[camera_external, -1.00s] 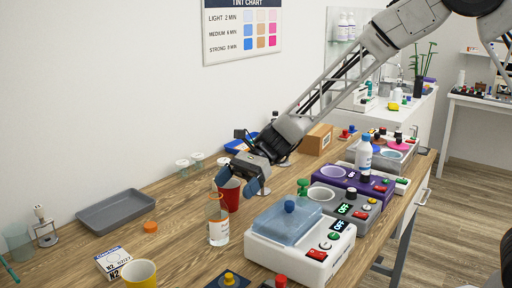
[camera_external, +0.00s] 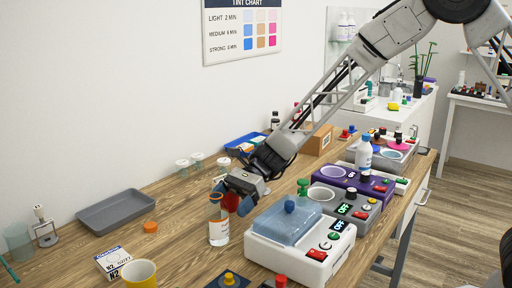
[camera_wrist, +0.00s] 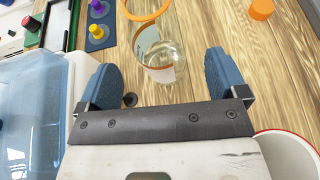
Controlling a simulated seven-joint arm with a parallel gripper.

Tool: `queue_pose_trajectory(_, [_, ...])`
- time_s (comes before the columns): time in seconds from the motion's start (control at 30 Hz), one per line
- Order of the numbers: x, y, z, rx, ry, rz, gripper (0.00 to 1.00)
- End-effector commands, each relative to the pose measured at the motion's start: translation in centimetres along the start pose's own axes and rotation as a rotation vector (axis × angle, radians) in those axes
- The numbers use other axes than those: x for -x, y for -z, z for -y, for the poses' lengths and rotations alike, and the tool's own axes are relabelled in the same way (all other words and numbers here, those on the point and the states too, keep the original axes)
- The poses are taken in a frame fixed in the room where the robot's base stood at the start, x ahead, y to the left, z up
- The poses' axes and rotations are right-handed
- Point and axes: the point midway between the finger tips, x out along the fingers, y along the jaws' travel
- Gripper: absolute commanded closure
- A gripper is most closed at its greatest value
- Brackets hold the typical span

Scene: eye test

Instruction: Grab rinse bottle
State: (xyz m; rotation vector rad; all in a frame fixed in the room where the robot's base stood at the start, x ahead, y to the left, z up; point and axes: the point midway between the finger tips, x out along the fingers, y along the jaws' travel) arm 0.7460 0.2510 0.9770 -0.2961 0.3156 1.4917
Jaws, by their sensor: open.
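A clear bottle (camera_external: 218,232) with an orange rim and a white label with orange print stands upright on the wooden table; I take it as the rinse bottle, though its print is too small to read. My gripper (camera_external: 232,197) is open, with blue fingers, low just behind and to the right of the bottle's top. In the wrist view the bottle (camera_wrist: 165,60) shows ahead, between the lines of my open fingers (camera_wrist: 158,78). Nothing is held. I cannot tell whether a finger touches it.
A red cup (camera_external: 231,201) stands close behind my gripper, partly hidden. A white device with a translucent blue lid (camera_external: 288,222) is close on the right. A box (camera_external: 112,262), yellow cup (camera_external: 139,274) and grey tray (camera_external: 115,210) lie left. An orange cap (camera_external: 150,227) lies near.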

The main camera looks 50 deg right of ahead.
Motion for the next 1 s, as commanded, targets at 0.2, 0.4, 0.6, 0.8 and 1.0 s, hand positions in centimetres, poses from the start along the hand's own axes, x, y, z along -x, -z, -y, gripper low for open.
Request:
queue_pose_trajectory(0.2, [-0.1, 0.0, 0.0, 0.0, 0.0, 0.0, 0.09])
queue_pose_trajectory(0.4, [-0.4, 0.0, 0.0, 0.0, -0.001, 0.0, 0.09])
queue_pose_trajectory(0.6, [-2.0, -0.1, -0.1, 0.001, -0.003, 0.0, 0.09])
queue_pose_trajectory(0.8, [-4.3, -0.1, -0.1, 0.001, -0.002, 0.0, 0.09])
queue_pose_trajectory(1.0, [-5.3, -0.1, 0.0, 0.001, -0.001, 0.001, 0.09])
